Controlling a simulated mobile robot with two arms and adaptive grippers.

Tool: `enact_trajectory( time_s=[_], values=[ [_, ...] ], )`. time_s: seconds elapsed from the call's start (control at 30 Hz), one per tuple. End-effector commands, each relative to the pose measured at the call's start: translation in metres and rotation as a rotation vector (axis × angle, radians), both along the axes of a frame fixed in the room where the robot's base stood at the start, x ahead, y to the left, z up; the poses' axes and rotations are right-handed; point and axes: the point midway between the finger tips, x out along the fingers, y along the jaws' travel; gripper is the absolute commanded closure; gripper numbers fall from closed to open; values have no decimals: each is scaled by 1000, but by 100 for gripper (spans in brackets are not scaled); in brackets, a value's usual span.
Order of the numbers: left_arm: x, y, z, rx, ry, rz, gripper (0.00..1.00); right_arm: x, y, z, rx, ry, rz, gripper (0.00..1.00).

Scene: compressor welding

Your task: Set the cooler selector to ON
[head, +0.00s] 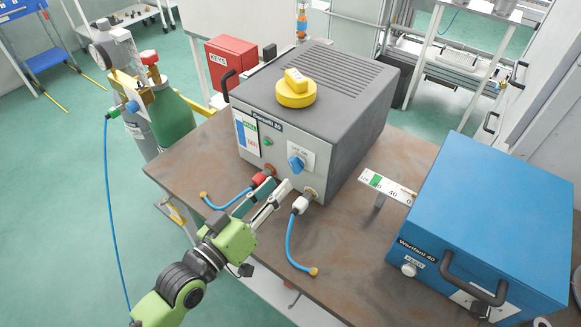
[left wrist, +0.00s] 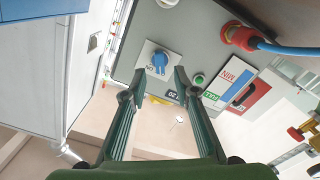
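The cooler (head: 300,110) is a grey box with a vented top on the brown table. Its selector is a blue knob (head: 296,163) on a white plate on the front face; the plate's lettering is too small to read surely. The knob also shows in the left wrist view (left wrist: 159,63), between and beyond the fingertips. My left gripper (head: 278,186) is open and empty, just below and in front of the knob, apart from it. Its two dark green fingers also show in the left wrist view (left wrist: 157,84). My right gripper is not in view.
Red (head: 259,179) and white (head: 300,204) connectors with blue hoses sit on the front face beside my gripper. A yellow round piece (head: 296,92) lies on top. A blue box (head: 492,215) stands right on the table (head: 345,255). Gas cylinders (head: 172,118) stand left.

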Motion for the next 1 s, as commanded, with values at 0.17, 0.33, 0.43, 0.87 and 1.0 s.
enact_trajectory(
  time_s=[0.17,0.33,0.43,0.87,1.0],
  values=[
    [29,-22,3,-2,-2,-1,72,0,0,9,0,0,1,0],
    [45,-33,1,0,0,0,72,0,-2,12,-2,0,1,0],
    [50,-37,1,1,0,-1,72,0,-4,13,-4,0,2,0],
    [51,-38,0,1,0,-1,100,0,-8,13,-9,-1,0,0],
    [51,-38,0,1,0,-1,100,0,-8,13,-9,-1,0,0]
  ],
)
